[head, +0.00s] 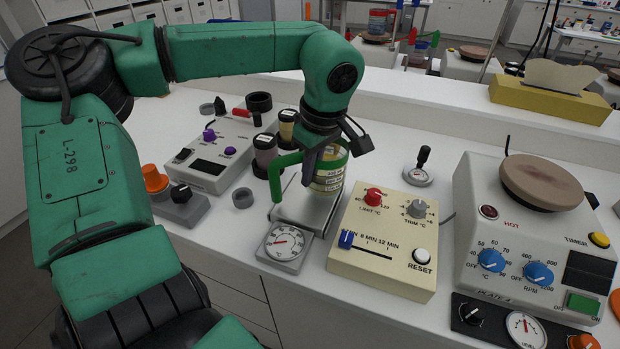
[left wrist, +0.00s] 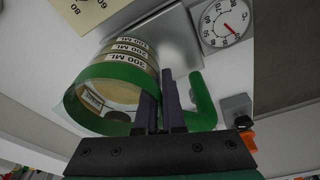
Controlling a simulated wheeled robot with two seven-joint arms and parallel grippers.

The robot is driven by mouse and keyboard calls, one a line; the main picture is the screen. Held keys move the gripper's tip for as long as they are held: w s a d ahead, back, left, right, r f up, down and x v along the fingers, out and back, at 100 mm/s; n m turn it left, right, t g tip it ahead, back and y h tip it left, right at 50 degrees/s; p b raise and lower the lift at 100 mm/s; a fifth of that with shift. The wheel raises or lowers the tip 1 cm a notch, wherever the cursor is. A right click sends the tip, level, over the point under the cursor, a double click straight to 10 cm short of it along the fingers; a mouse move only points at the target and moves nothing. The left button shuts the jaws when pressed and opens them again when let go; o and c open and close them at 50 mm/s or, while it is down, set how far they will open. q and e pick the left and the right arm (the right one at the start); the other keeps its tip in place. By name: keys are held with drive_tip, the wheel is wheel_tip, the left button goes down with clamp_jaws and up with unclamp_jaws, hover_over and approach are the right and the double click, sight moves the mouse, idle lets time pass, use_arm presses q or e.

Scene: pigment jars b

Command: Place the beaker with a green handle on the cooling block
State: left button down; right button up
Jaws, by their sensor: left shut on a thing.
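The beaker with a green handle (head: 332,179) has a green rim, yellowish contents and volume labels; it also shows in the left wrist view (left wrist: 127,52). My left gripper (head: 311,170) points down and is shut on it, with its dark fingers (left wrist: 164,100) at the handle side of the rim. The green handle (left wrist: 204,106) sticks out to the left in the head view. The beaker looks upright over a flat metal plate with a dial in front, which looks like the cooling block (head: 292,213). Whether its base touches the plate I cannot tell. My right gripper is out of view.
A cream control box (head: 385,262) with knobs and a slider stands close right of the plate. A hot plate (head: 530,235) stands further right.

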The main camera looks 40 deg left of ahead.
use_arm(q)
drive_tip(key=shift+f, duration=0.8)
drive_tip(key=shift+w+a+f, duration=0.1)
drive_tip(key=shift+f, duration=0.25)
drive_tip(key=c, duration=1)
unclamp_jaws()
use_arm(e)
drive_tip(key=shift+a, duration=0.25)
use_arm(q)
drive_tip(key=shift+r, duration=0.2)
drive_tip(key=r, duration=0.4)
drive_tip(key=d+r, duration=0.1)
drive_tip(key=r, duration=0.3)
drive_tip(key=d+r, duration=0.1)
drive_tip(key=r, duration=0.2)
drive_tip(key=shift+s+d+r, duration=0.2)
drive_tip(key=shift+r, duration=0.2)
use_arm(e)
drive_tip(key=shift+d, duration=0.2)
